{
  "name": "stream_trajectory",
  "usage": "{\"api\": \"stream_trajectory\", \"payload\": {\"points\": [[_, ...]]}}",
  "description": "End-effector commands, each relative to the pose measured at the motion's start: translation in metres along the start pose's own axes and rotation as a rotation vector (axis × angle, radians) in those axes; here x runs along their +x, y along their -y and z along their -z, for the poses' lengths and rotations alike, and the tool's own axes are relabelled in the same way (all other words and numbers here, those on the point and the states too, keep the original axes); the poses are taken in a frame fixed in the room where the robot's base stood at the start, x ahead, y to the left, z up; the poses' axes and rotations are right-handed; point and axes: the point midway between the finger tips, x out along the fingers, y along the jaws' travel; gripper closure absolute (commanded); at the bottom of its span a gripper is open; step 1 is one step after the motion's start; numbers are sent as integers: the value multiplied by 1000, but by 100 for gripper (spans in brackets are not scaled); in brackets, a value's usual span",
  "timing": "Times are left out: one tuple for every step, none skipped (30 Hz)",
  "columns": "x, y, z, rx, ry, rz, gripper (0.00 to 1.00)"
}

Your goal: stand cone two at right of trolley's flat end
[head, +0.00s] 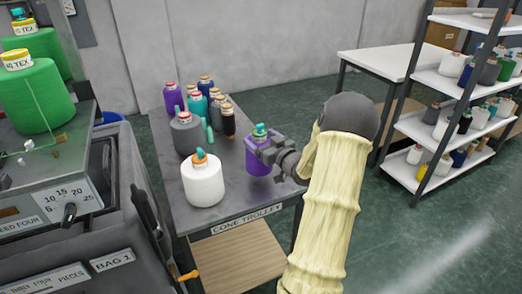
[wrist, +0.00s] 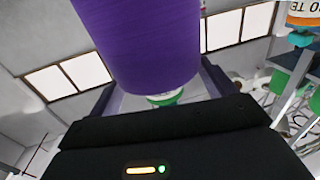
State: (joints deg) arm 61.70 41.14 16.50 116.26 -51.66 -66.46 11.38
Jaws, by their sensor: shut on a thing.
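A purple yarn cone (head: 259,160) with a teal tip is at the right side of the near, flat end of the cone trolley (head: 231,198). My gripper (head: 268,152) is shut on it from the right. The cone looks about upright; I cannot tell whether its base touches the trolley top. In the wrist view the purple cone (wrist: 140,45) fills the space between the fingers. The cone's number cannot be read.
A grey cone (head: 185,135) and several smaller cones and bottles stand farther back on the trolley. A machine (head: 50,190) stands close on the left. A white table (head: 385,62) and stocked shelves (head: 460,85) are at the right, with open floor between.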

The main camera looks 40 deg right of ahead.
Motion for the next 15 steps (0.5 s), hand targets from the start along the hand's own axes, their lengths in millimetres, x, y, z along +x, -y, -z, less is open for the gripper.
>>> {"api": "stream_trajectory", "payload": {"points": [[0, 0, 1, -1, -2, 1, 65], [0, 0, 1, -1, -2, 1, 65], [0, 1, 1, -1, -2, 1, 65], [0, 1, -1, 0, -1, 1, 65], [0, 1, -3, 1, -1, 1, 65], [0, 0, -7, 2, -1, 1, 65], [0, 0, -10, 2, -1, 1, 65], [0, 0, -15, 2, 0, 1, 65], [0, 0, -22, 4, 1, 0, 65], [0, 0, -26, 3, 1, 0, 65], [0, 0, -30, 2, 0, 1, 65], [1, 1, -34, 2, 0, 1, 65], [1, 1, -35, 1, -1, 1, 65], [1, 1, -36, 0, -2, 2, 65], [0, 0, -37, -1, -3, 1, 65]]}}
